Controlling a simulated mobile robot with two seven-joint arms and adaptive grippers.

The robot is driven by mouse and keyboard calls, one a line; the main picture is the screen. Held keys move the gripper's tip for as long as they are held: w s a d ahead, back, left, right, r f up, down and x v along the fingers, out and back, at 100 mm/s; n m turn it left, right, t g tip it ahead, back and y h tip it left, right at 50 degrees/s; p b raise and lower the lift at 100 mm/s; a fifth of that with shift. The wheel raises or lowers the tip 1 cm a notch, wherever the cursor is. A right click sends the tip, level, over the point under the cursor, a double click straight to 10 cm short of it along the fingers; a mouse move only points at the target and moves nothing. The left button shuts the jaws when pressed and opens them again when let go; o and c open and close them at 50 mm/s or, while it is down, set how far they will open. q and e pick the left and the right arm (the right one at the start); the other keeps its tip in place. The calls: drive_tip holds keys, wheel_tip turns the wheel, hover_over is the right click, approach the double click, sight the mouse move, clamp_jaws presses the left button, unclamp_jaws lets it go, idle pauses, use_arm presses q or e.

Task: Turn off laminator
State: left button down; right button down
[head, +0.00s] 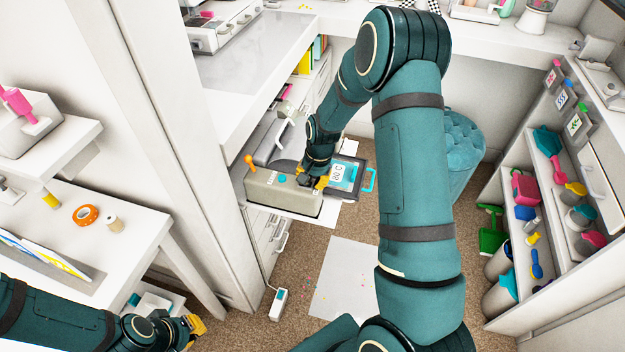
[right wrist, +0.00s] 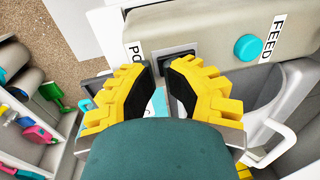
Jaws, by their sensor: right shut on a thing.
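The laminator (head: 285,194) is a grey-beige box on a low shelf, with an orange knob (head: 249,160) at its left end and a blue button (head: 282,177) on top. In the right wrist view the blue button (right wrist: 248,47) sits by a FEED label. A black power switch (right wrist: 178,58) is beside a partly hidden label starting "PO". My right gripper (head: 309,181) is at the laminator's right end. In the right wrist view its yellow fingertips (right wrist: 166,73) are at the switch, closed on it. My left gripper (head: 190,326) is low at the left, its jaw gap unclear.
A blue-framed panel marked 80 C (head: 338,173) lies behind the laminator. A white power strip (head: 278,304) lies on the carpet. Shelves with tools (head: 516,215) stand at the right. A white desk (head: 125,215) is at the left.

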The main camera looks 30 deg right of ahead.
drive_tip(key=shift+s+f, duration=0.4)
drive_tip(key=shift+f, duration=0.05)
drive_tip(key=shift+w+a+r, duration=0.2)
drive_tip(key=shift+w+r, duration=0.05)
drive_tip(key=shift+w, duration=0.05)
drive_tip(key=shift+w+a+r, duration=0.2)
drive_tip(key=shift+w, duration=0.2)
drive_tip(key=shift+w+r+p, duration=0.1)
drive_tip(key=shift+r+p, duration=0.15)
drive_tip(key=shift+p, duration=0.1)
drive_tip(key=r+p, duration=0.2)
drive_tip(key=r, duration=0.1)
drive_tip(key=r+p, duration=0.1)
drive_tip(key=r, duration=0.1)
drive_tip(key=shift+w+a, duration=0.35)
drive_tip(key=shift+w, duration=0.05)
wheel_tip(320, 180, up, 8)
drive_tip(key=w+a+p, duration=0.1)
drive_tip(key=shift+r, duration=0.15)
